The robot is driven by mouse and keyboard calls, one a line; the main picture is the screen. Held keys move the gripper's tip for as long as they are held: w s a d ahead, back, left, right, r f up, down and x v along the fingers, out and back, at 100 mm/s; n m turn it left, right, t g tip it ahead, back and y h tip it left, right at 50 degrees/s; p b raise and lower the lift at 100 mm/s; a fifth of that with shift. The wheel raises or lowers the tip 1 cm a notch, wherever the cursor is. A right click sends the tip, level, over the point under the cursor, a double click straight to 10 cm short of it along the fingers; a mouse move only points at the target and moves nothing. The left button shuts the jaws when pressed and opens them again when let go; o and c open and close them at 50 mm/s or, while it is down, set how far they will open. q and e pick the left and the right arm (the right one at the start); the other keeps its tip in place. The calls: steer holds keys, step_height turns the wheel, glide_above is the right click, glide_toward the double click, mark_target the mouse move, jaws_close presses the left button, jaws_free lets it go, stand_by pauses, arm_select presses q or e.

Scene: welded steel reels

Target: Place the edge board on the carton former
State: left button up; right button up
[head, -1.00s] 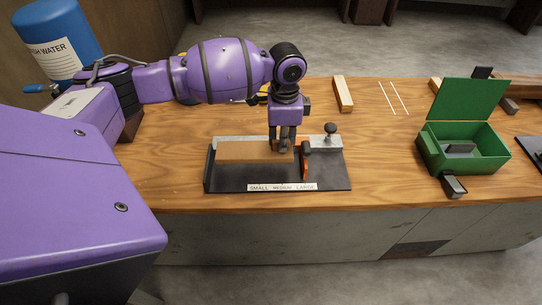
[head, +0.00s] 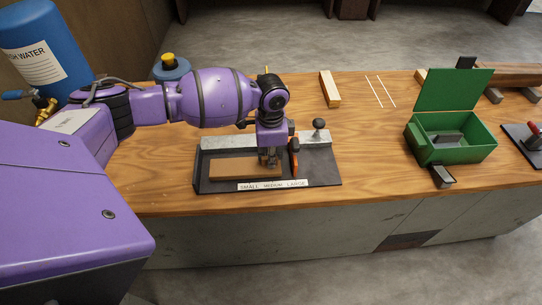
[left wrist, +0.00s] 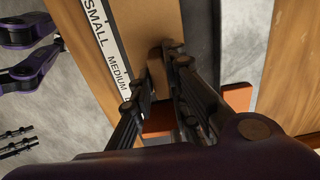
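The edge board (head: 235,168) is a long flat brown board. It lies lengthwise within the carton former (head: 325,178), a dark tray with a pale back rail and a front label reading SMALL MEDIUM LARGE. My left gripper (head: 268,164) points down at the board's right end, with its fingers closed on it beside the orange stop (head: 294,158). In the left wrist view the fingers (left wrist: 155,85) are at the end of the board (left wrist: 155,25), near the word MEDIUM. The board's underside is hidden, so I cannot tell whether it rests fully on the tray.
A black knob (head: 319,125) stands on the former's back rail. A green open box (head: 452,150) is at the right, and a wooden block (head: 330,90) lies behind. A blue drum (head: 40,45) stands at the left. The wooden bench between former and box is clear.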

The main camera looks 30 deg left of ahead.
arm_select(q)
steer(key=shift+o, duration=1.3)
steer(key=shift+r, duration=0.15)
step_height(320, 180, up, 12)
steer(key=shift+p, duration=0.4)
